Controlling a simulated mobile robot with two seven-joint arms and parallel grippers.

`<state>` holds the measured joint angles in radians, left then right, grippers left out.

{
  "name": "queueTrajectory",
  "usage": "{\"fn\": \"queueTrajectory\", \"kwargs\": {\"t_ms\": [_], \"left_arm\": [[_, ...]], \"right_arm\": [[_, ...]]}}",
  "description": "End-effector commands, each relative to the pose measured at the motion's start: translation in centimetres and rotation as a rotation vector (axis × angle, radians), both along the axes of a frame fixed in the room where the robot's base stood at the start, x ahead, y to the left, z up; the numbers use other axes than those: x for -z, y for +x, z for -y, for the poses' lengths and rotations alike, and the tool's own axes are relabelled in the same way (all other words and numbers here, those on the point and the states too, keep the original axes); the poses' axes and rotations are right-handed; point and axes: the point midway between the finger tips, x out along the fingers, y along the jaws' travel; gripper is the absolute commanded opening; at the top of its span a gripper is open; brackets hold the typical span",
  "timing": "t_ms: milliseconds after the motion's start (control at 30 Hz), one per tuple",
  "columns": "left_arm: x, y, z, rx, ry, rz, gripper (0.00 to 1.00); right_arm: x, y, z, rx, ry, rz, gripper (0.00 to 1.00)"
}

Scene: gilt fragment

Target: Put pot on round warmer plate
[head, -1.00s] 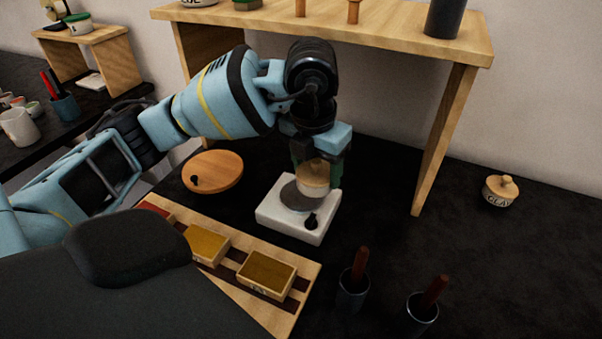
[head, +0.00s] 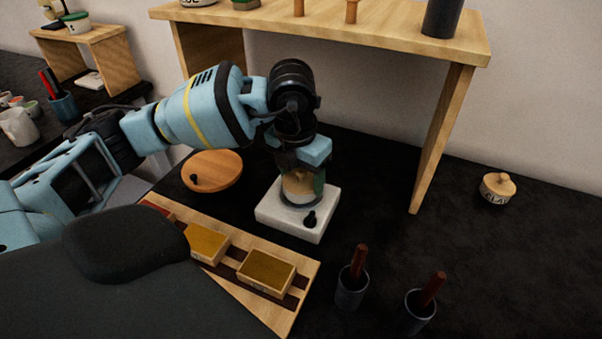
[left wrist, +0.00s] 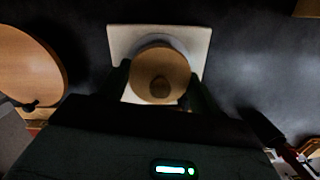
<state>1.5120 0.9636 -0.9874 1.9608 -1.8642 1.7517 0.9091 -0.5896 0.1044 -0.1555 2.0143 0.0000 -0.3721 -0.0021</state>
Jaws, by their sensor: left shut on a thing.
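The pot (head: 298,189) has a pale body and a wooden lid. It is upright over the round grey warmer plate on the white warmer base (head: 270,216), which has a black knob at its front right. My left gripper (head: 302,180) points down and is shut on the pot, one finger on each side. The left wrist view shows the round lid (left wrist: 160,76) between the fingers, centred over the plate (left wrist: 178,42). The pot hides most of the plate; I cannot tell whether its bottom touches. My right gripper is not in view.
A round wooden board (head: 213,170) lies left of the warmer. A wooden rack with yellow blocks (head: 266,271) is in front. Two dark cups with red-brown handles (head: 352,290) stand front right. A wooden shelf (head: 330,30) spans behind.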

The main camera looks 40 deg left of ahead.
Motion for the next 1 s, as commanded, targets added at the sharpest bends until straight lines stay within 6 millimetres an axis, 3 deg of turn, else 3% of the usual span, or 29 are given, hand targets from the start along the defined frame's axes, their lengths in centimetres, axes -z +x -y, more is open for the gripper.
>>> {"fn": "queueTrajectory", "kwargs": {"t_ms": [233, 267, 400, 733, 1000], "left_arm": [[0.3, 0.0, 0.0, -0.001, 0.000, 0.001, 0.00], [0.3, 0.0, 0.0, -0.001, 0.000, 0.000, 0.67], [0.3, 0.0, 0.0, -0.001, 0.000, 0.000, 0.85], [-0.1, 0.0, 0.0, -0.001, 0.000, 0.002, 0.85], [-3.7, -0.3, 0.1, -0.001, -0.001, 0.006, 0.85]], "right_arm": [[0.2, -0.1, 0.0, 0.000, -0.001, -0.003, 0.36], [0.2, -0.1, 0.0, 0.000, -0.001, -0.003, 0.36], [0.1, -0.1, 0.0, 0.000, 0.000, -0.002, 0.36], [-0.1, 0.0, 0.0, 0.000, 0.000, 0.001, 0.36], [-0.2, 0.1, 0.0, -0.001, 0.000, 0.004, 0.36]]}}
